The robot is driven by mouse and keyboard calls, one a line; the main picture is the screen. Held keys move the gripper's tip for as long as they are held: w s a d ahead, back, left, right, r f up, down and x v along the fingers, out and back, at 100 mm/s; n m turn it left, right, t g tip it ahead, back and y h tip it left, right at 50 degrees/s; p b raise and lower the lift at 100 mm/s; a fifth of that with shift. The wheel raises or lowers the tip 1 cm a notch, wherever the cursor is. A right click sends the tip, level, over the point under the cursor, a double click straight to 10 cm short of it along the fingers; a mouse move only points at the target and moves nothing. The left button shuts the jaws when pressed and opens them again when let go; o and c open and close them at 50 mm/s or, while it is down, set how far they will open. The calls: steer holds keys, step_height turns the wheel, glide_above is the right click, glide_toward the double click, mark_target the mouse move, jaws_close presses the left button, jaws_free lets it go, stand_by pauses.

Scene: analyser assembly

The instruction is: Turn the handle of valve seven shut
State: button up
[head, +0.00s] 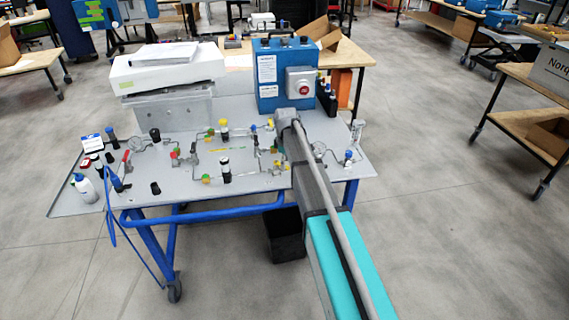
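The analyser panel (150,210) is a grey tabletop on a blue wheeled frame. Several small valves and fittings are joined by thin tubes on it. Coloured parts include a yellow-topped fitting (224,124), a red handle (127,156), a black-topped fitting (225,162) and a blue-topped fitting (348,155). The valve numbers are too small to read, so I cannot tell which is valve seven or how its handle stands. My arm reaches over the right half of the panel and covers part of the tubing. My gripper cannot be made out; my own arm seems to hide it.
A blue box with a red button (270,95) stands at the panel's back right. A white instrument (150,72) stands at the back left. A white bottle (85,188) is near the left edge. A black bin (286,236) is below the front.

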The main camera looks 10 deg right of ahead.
steer(key=shift+w+d+n, duration=0.15)
steer(key=shift+w+n, duration=0.1)
steer(key=shift+n, duration=0.35)
steer(key=shift+r+p, duration=0.35)
step_height(320, 180, up, 13)
steer(key=p, duration=1.3)
steer(key=s+f+m+b, duration=1.2)
steer(key=s+f+b, duration=1.6)
steer(key=shift+s+m, duration=0.25)
steer(key=shift+m, duration=0.05)
steer(key=shift+f, duration=0.1)
steer(key=shift+w, duration=0.1)
steer(key=w+r+n+p, duration=1)
steer(key=w+r+p, duration=1.7)
steer(key=r+p, duration=0.1)
steer(key=shift+w+a+r, duration=0.15)
steer(key=shift+w+a, duration=0.1)
steer(key=shift+w, duration=0.05)
